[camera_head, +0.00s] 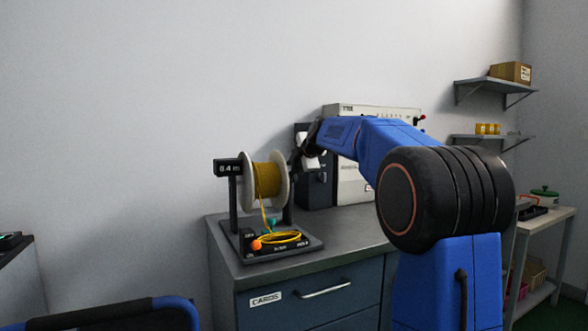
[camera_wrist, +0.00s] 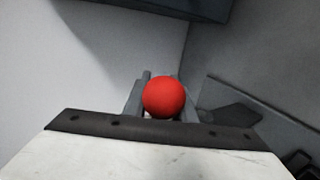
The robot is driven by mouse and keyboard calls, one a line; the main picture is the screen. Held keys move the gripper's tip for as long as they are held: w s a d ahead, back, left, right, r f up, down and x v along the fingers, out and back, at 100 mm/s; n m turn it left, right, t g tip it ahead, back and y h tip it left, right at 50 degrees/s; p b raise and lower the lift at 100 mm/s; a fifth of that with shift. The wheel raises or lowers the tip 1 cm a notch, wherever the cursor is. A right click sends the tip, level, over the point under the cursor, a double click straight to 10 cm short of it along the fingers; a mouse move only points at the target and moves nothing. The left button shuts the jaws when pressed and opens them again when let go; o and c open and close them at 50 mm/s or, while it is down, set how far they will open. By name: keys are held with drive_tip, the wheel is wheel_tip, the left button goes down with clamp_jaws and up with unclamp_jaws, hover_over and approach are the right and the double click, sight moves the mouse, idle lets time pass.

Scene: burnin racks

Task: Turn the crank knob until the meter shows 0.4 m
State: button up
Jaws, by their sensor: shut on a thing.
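A white-flanged spool (camera_head: 267,180) wound with yellow cable stands on a dark base (camera_head: 283,248) on the cabinet top. The small black meter (camera_head: 228,168) at its left appears to read 0.4 m. My gripper (camera_head: 297,160) reaches in from the right, beside the spool's right flange. In the wrist view the red ball-shaped crank knob (camera_wrist: 164,96) sits between the two grey fingers, and the gripper is shut on it. The crank arm is hidden, and the knob does not show in the head view.
A loop of yellow cable (camera_head: 280,238) with an orange end lies on the base. A grey instrument box (camera_head: 385,113) stands behind my arm. The drawer cabinet (camera_head: 300,300) is labelled CARDS. Wall shelves (camera_head: 492,84) and a side table are at right.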

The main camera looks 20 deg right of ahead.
drive_tip(key=shift+w+d+f, duration=0.1)
drive_tip(key=shift+w+f, duration=0.05)
drive_tip(key=shift+f, duration=0.1)
drive_tip(key=o, duration=1.1)
drive_tip(key=shift+r, duration=0.1)
drive_tip(key=v, duration=1.7)
drive_tip(key=s+a+f+m+g, duration=0.2)
drive_tip(key=s+a+f+m, duration=0.3)
drive_tip(key=s+f, duration=0.9)
drive_tip(key=s+a+f+m+g, duration=0.3)
drive_tip(key=s+a+f+m, duration=0.2)
drive_tip(key=s+f, duration=0.9)
drive_tip(key=s+a+f+m+g, duration=0.2)
drive_tip(key=s+a+f+m, duration=0.3)
drive_tip(key=s+f, duration=0.9)
drive_tip(key=m, duration=0.3)
drive_tip(key=shift+f, duration=0.3)
